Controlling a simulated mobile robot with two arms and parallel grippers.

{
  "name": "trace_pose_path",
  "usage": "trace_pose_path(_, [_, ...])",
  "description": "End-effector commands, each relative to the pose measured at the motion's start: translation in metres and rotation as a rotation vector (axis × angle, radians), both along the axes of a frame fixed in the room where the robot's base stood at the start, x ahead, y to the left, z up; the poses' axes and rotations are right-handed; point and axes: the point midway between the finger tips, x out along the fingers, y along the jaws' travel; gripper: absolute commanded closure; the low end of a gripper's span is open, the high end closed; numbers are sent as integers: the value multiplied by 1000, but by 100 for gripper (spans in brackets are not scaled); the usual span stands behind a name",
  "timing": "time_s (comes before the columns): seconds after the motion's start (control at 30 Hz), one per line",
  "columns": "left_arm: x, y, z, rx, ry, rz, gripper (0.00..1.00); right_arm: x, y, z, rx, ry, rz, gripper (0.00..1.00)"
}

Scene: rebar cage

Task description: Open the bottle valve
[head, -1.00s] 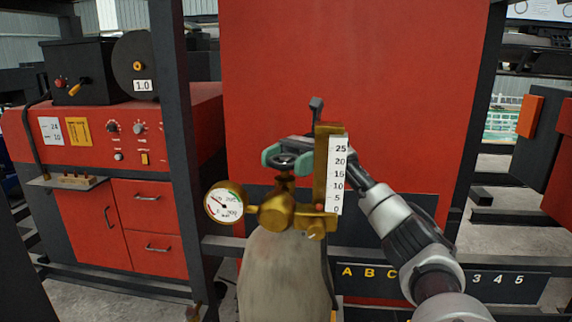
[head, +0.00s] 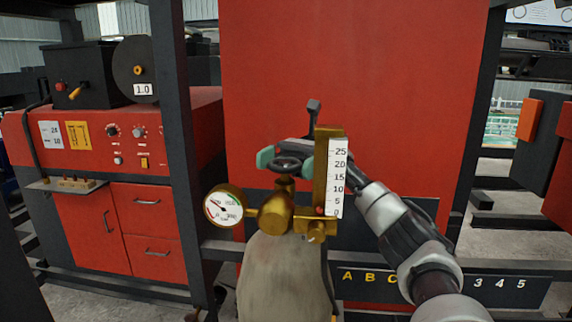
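The bottle (head: 284,285) is a grey cylinder upright at the centre, with a brass valve body (head: 276,214) on top. A small dark handwheel (head: 287,163) crowns the valve. A round pressure gauge (head: 224,206) sits to the left. A brass flow meter (head: 327,150) with a 0–25 scale stands to the right; its red ball is near 0. My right gripper (head: 287,162) reaches in from behind the flow meter, its teal fingertips apart on either side of the handwheel. Whether they touch its rim is unclear. My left gripper is out of view.
A red panel (head: 350,80) stands behind the bottle. Dark frame posts (head: 176,150) rise on the left and right. A red welding cabinet (head: 75,150) is on the left. A lettered and numbered dark bar (head: 440,284) runs low behind my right arm.

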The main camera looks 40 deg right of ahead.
Motion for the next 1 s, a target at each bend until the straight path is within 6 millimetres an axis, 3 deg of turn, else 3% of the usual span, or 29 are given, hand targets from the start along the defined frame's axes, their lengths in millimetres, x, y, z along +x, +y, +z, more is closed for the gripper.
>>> trace_pose_path(0.37, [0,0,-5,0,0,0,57,0,0,6,-2,-1,1,4])
trace_pose_path(0.63, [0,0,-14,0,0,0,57,0,-1,43,-1,-4,-2,4])
trace_pose_path(0.7, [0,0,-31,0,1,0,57,-18,-8,44,0,-6,-2,4])
trace_pose_path(1.0, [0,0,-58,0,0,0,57,-77,-27,84,0,-5,-1,4])
